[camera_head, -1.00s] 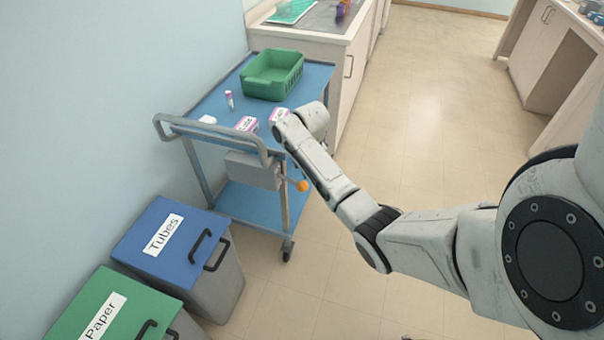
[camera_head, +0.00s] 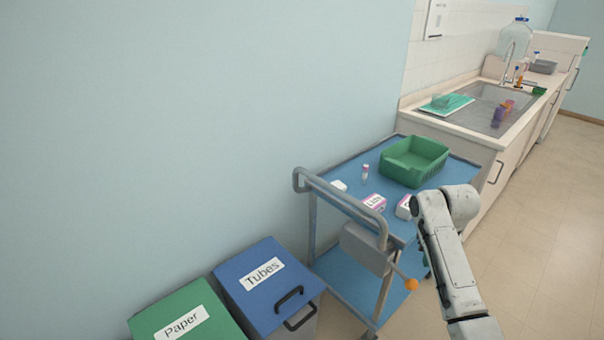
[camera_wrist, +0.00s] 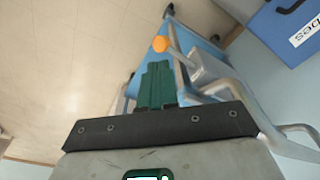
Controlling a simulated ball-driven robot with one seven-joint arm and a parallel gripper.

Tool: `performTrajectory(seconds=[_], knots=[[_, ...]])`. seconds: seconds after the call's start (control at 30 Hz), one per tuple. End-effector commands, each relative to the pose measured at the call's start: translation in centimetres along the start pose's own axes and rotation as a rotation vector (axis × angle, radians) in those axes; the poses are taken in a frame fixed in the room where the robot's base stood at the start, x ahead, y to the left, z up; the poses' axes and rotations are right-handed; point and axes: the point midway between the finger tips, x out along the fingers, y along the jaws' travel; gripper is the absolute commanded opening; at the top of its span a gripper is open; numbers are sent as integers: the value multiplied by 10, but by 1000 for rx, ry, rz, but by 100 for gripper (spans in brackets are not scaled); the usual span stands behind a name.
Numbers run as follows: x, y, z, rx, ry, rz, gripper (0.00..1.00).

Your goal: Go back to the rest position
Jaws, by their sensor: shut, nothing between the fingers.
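My gripper (camera_wrist: 157,80) shows in the wrist view with its green fingers together and nothing between them. In the head view my arm stands at the lower right, in front of the right corner of the blue trolley (camera_head: 340,272). The gripper itself is mostly hidden there behind my forearm. The orange knob (camera_head: 411,284) is left of the arm in that view.
The trolley holds a green basket (camera_head: 415,162), a small tube (camera_head: 365,173) and labelled boxes (camera_head: 375,202). A blue Tubes bin (camera_head: 268,285) and a green Paper bin (camera_head: 185,315) stand at the wall. A sink counter (camera_head: 470,120) is behind. Floor at right (camera_head: 540,240) is clear.

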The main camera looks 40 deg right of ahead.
Motion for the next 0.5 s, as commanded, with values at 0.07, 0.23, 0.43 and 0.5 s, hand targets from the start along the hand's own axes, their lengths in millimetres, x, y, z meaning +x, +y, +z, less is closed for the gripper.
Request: performTrajectory(seconds=[0.07, 0.23, 0.43, 0.5], knots=[[0, 0, 0, 0, 0, 0, 0], [6, -20, 10, -32, -1, -17, 0], [33, -111, 80, -193, -5, -95, 0], [41, -139, 116, -258, -8, -119, 0]])
